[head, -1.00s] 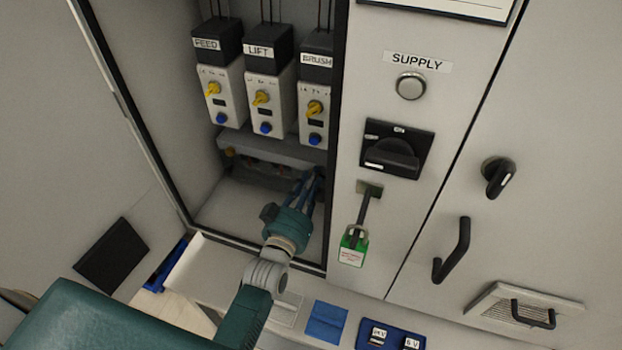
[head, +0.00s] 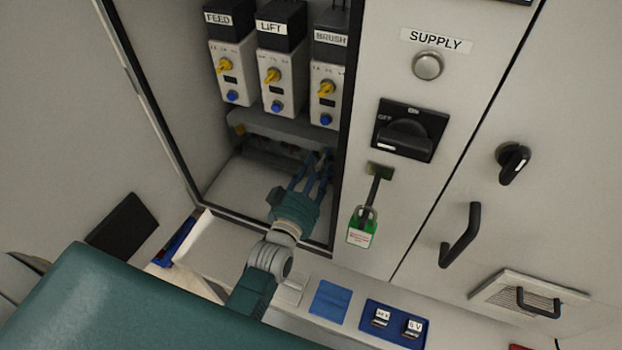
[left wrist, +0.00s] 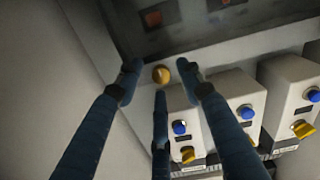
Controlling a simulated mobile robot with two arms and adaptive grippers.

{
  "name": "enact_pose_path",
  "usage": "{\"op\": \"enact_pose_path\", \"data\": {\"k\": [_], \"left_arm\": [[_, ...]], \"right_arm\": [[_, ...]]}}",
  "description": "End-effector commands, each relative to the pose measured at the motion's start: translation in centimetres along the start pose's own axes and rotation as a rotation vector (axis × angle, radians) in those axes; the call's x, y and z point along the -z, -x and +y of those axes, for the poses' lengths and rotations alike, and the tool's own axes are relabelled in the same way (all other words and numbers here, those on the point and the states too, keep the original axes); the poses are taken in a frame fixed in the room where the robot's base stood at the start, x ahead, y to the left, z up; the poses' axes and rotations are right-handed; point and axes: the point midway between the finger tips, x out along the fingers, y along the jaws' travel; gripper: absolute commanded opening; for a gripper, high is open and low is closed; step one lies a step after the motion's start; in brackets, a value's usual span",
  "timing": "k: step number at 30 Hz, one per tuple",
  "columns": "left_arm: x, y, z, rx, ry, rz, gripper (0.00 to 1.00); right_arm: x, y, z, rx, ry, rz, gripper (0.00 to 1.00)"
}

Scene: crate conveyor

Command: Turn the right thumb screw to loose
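A round brass thumb screw (left wrist: 161,74) sits on the pale rail (left wrist: 215,58) in the left wrist view. My left gripper (left wrist: 160,82) is open, with its blue fingers apart on either side of the screw and a third finger below it. I cannot tell whether the fingers touch the screw. In the head view my left gripper (head: 318,163) reaches into the open cabinet under the rail (head: 290,128). The fingers hide the screw there. My right gripper is not in view.
Three units with yellow knobs, FEED (head: 230,70), LIFT (head: 280,80) and BRUSH (head: 327,90), hang above the rail. The cabinet's side wall (head: 150,80) is left. The panel right of the opening carries a black rotary switch (head: 408,133) and a green padlock (head: 361,232).

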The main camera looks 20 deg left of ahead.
Motion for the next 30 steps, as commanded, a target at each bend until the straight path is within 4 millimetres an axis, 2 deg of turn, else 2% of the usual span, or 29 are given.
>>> {"op": "enact_pose_path", "data": {"k": [9,15,21,30], "left_arm": [[-0.2,6.7,0.0,0.001,0.001,-0.006,0.38],[-0.2,9.8,-0.1,0.001,0.0,-0.006,0.38],[-0.1,10.9,-0.1,0.0,0.0,-0.004,0.38],[-0.1,10.9,-0.1,0.0,0.0,-0.004,0.38]], "right_arm": [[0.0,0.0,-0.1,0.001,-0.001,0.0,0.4],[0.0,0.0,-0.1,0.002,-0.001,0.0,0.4],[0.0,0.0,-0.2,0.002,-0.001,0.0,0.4],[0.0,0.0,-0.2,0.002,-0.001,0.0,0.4]]}}
